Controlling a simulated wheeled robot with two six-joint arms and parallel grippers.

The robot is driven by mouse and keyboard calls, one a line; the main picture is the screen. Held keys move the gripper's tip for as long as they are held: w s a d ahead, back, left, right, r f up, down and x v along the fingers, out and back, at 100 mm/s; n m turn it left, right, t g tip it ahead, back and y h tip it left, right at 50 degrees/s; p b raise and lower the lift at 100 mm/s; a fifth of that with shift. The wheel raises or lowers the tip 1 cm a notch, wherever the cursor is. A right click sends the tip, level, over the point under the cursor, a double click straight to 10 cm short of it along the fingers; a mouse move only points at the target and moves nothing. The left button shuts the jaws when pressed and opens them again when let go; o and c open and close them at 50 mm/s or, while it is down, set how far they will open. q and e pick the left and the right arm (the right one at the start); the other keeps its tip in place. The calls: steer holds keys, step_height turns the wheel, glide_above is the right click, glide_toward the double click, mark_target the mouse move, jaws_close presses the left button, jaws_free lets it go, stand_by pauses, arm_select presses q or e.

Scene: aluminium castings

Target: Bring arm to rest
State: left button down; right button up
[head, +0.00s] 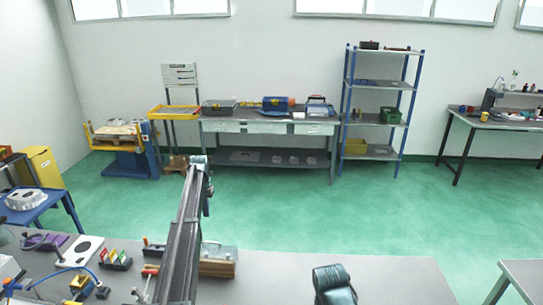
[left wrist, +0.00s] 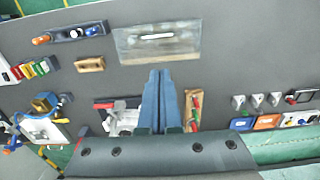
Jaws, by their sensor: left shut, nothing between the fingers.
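My left arm (head: 182,240) rises from the bottom of the head view, over the grey workbench (head: 385,280). Its far end bends down, and the left gripper (head: 206,206) shows there only as a small dark part beside the arm. In the left wrist view the two blue-grey fingers (left wrist: 160,72) lie side by side, shut and with nothing between them. They are above the bench top, pointing toward a grey metal plate (left wrist: 158,42). My right gripper is not seen.
Coloured blocks (head: 115,258), a white plate (head: 83,250) and a wooden block (head: 218,266) lie on the bench's left part. The wrist view shows a red-and-green-handled tool (left wrist: 195,108) near the fingers. The bench's right part looks clear. Shelves (head: 375,110) stand far behind.

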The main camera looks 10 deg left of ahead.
arm_select(q)
steer(key=s+d+f+m+b, duration=0.5)
steer(key=s+d+m, duration=0.5)
steer(key=d, duration=0.4)
steer(key=s+d+f+m+b, duration=0.5)
steer(key=s+d+m, duration=0.55)
steer(key=d, duration=0.25)
steer(key=s+d+f+m+b, duration=0.3)
steer(key=s+d+m, duration=0.1)
steer(key=s+m, duration=0.2)
steer(key=s+d+f+m+b, duration=0.2)
steer(key=s+d+m, duration=0.2)
steer(key=s+m, duration=0.3)
steer(key=s+d+f+m+y+b, duration=0.1)
steer(key=s+d+f+m+b, duration=0.2)
steer(key=s+m, duration=0.4)
steer(key=shift+s+d+f+b, duration=0.3)
steer(key=shift+s+d, duration=0.15)
steer(key=shift+s, duration=0.7)
steer(key=shift+m, duration=0.25)
